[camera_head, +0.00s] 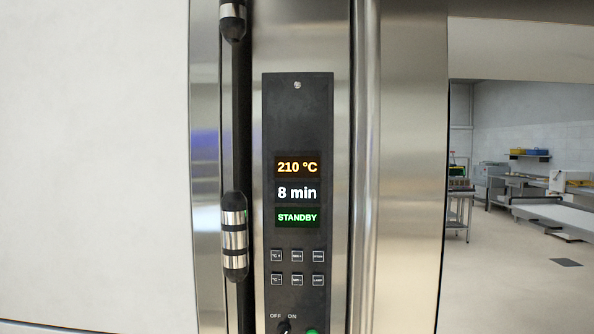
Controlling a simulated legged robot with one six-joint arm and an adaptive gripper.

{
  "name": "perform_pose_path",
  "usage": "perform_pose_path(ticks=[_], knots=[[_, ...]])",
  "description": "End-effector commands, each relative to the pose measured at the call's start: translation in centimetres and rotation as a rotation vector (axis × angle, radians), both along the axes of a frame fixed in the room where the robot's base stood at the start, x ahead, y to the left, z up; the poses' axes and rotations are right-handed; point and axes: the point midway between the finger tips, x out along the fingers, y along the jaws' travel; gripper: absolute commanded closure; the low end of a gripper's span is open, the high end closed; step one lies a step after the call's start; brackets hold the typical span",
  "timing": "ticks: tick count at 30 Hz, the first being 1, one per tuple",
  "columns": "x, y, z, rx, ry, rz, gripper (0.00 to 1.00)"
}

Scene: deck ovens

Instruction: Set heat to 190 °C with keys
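The black control panel (297,120) stands upright on the steel oven front in the middle of the view. Its display (297,168) reads 210 °C in orange, with 8 min in white and STANDBY in green below. Under it are two rows of small square keys. The °C+ key (276,256) is at the upper left and the °C− key (276,280) is directly below it. My gripper is not in view.
A black vertical door handle (241,130) with steel bands runs just left of the panel. An OFF/ON switch (285,327) and a green button (311,331) are cut by the bottom edge. A kitchen with steel tables (560,214) and open floor shows at the right.

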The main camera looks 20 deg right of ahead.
Motion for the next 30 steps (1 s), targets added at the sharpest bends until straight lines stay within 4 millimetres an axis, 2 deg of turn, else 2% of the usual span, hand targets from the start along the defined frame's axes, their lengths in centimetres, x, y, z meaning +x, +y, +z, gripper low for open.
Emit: perform_pose_path(ticks=[9, 11, 12, 13, 30], knots=[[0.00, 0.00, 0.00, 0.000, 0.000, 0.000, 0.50], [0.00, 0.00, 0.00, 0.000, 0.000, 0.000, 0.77], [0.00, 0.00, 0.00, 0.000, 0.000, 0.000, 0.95], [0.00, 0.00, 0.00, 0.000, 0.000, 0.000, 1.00], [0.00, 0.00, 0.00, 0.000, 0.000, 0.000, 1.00]])
